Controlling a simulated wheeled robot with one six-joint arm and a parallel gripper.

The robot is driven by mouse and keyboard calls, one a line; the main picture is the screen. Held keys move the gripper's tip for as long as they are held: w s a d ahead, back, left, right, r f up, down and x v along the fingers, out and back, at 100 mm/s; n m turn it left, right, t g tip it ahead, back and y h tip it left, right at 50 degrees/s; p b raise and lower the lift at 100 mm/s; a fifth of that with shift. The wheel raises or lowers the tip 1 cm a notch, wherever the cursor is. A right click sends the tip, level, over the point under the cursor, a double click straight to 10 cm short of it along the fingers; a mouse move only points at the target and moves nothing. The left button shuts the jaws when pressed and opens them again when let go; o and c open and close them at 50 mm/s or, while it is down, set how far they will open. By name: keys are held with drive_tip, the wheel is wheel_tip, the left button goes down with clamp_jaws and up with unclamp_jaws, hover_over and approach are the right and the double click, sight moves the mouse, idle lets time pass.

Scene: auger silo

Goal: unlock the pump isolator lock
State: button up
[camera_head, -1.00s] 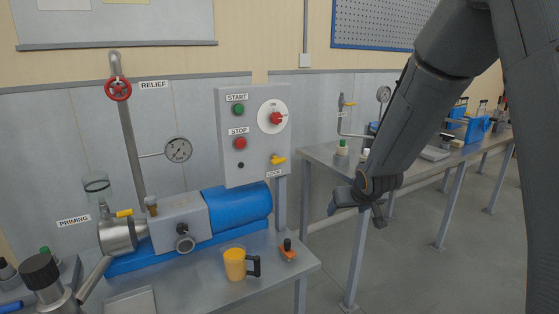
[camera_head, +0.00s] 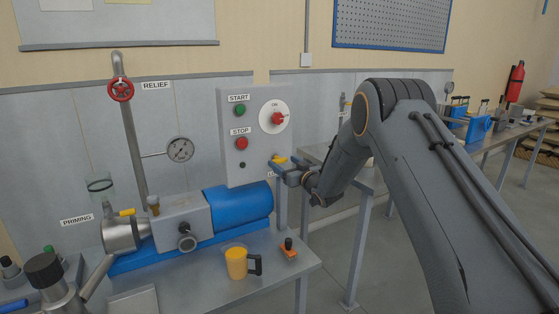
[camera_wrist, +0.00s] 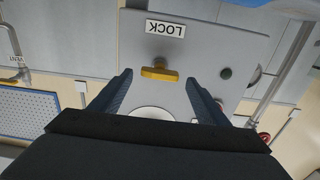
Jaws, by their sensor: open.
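The pump isolator lock is a small yellow key-like handle (camera_head: 279,160) at the lower right of the grey control box (camera_head: 229,118). In the wrist view the yellow lock handle (camera_wrist: 160,73) lies crosswise next to its LOCK label (camera_wrist: 166,28), and the picture is upside down. My gripper (camera_head: 276,170) is at the box's lower right, close to the lock. In the wrist view my gripper (camera_wrist: 160,82) is open, with one finger on each side of the handle and a gap to both. I cannot tell the exact distance to the box.
Above the lock are a red rotary switch (camera_head: 278,118), a green START button (camera_head: 240,110) and a red STOP button (camera_head: 242,143). Below are the blue motor (camera_head: 238,207), a yellow mug (camera_head: 236,264) and an orange-based item (camera_head: 289,249) on the bench.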

sight(282, 161)
drive_tip(key=shift+x, duration=2)
drive_tip(key=c, duration=1)
drive_tip(key=shift+a, duration=0.1)
drive_tip(key=shift+c, duration=0.2)
